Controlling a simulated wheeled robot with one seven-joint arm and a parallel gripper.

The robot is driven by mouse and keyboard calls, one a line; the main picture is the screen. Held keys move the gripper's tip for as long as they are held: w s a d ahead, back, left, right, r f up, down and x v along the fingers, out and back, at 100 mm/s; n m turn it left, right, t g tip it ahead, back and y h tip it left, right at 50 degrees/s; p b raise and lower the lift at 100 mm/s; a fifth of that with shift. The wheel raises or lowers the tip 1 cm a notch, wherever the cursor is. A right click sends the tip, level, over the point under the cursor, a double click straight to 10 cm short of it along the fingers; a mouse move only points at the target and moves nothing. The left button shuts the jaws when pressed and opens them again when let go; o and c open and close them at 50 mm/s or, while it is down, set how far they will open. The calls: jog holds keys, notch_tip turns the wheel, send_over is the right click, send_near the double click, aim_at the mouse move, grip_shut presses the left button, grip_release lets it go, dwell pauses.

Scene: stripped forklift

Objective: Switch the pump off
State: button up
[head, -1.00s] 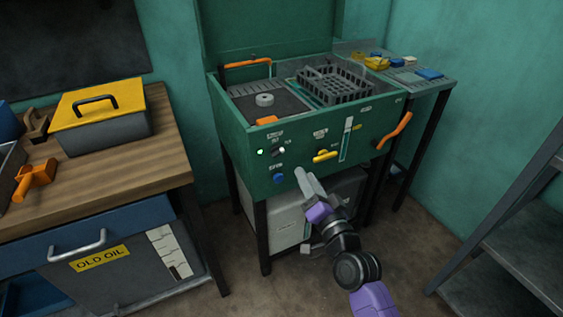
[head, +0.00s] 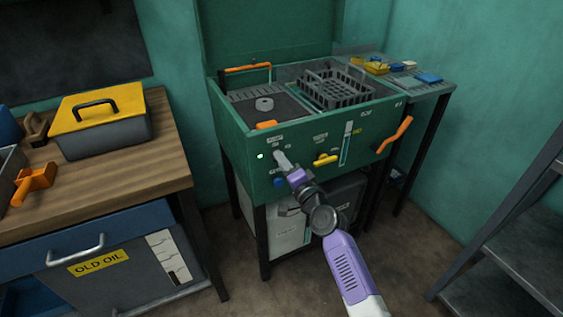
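The green parts washer (head: 232,134) stands in the middle with its lid up. On its front panel a green light (head: 260,156) is lit at the left. The pump switch sits just right of this light and is now hidden behind my gripper. My gripper (head: 279,155) points at the panel at that spot, its tip at or very near the surface; I cannot tell whether it touches. Whether its fingers are open or shut is too small to see. A blue knob (head: 280,182) sits just below the gripper, and a yellow handle (head: 325,160) is to its right.
An orange lever (head: 395,134) sticks out at the panel's right end. A wooden bench (head: 140,165) with a yellow-lidded box (head: 100,118) stands at the left. A grey shelf (head: 510,262) stands at the right. Bare floor lies between washer and shelf.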

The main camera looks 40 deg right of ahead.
jog(key=shift+w+d, duration=0.1)
jog(key=shift+w, duration=0.25)
grip_shut()
jog(key=shift+f, duration=0.1)
jog(key=shift+n+b, duration=5.6)
jog(key=shift+n, duration=1.3)
